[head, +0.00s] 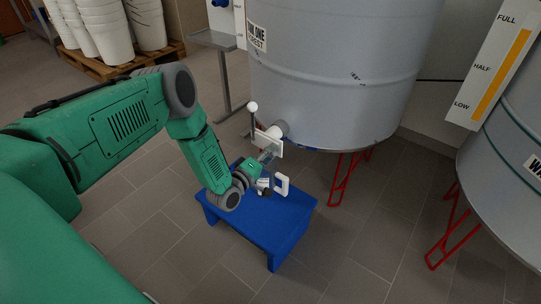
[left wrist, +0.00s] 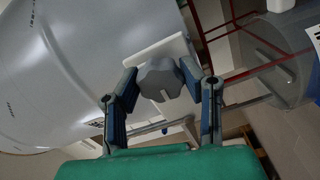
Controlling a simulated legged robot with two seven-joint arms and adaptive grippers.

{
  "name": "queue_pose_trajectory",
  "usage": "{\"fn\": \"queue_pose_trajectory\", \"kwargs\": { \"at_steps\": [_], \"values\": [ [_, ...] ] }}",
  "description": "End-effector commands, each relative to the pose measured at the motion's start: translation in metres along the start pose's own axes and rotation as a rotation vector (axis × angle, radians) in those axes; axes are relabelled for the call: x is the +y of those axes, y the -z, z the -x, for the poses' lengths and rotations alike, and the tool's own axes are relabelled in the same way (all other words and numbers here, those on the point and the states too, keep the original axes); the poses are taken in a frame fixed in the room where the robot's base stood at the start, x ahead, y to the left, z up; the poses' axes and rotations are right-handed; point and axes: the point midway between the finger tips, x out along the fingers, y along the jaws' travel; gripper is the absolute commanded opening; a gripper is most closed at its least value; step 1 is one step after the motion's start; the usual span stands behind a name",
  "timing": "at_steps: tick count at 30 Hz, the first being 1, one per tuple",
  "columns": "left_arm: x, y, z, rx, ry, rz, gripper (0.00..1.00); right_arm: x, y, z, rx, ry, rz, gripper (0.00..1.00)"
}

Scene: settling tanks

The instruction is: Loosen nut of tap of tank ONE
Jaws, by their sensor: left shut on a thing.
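Tank ONE (head: 330,75) is the large grey tank with a partly readable label (head: 257,37) at the top middle of the head view. Its tap (head: 272,131) sticks out low on the near side, with a pale plate and an upright lever ending in a white ball (head: 253,106). My left gripper (head: 267,158) is at the tap's outer end. In the left wrist view the grey lobed nut (left wrist: 160,82) sits between the two fingers of my left gripper (left wrist: 160,76), which are shut on its sides. The nut is hard to make out in the head view. My right gripper is not in view.
A blue stool (head: 270,225) stands below the tap, with a white square loop (head: 282,184) seen over it. Red tank legs (head: 345,180) stand behind. Another tank (head: 510,150) is at right. White buckets (head: 100,30) stand on a pallet at back left. Tiled floor at front is clear.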

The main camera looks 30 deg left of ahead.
Motion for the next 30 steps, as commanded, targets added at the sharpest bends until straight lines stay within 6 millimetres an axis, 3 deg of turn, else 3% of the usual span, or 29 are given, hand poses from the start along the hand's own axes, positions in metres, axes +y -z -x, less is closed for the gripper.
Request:
{"fn": "queue_pose_trajectory", "kwargs": {
  "at_steps": [19,20,21,30],
  "values": [
    [-0.0038,0.0066,0.0021,0.013,0.008,0.046,0.07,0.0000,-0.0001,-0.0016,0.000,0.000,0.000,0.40],
    [-0.0039,0.0066,0.0021,0.013,0.008,0.045,0.42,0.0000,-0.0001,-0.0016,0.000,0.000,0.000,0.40],
    [-0.0038,0.0063,0.0021,0.012,0.008,0.045,0.56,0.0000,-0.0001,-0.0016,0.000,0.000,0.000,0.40],
    [-0.0017,0.0028,0.0013,0.006,0.004,0.047,0.56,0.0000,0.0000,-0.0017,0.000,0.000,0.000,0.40]
  ]
}}
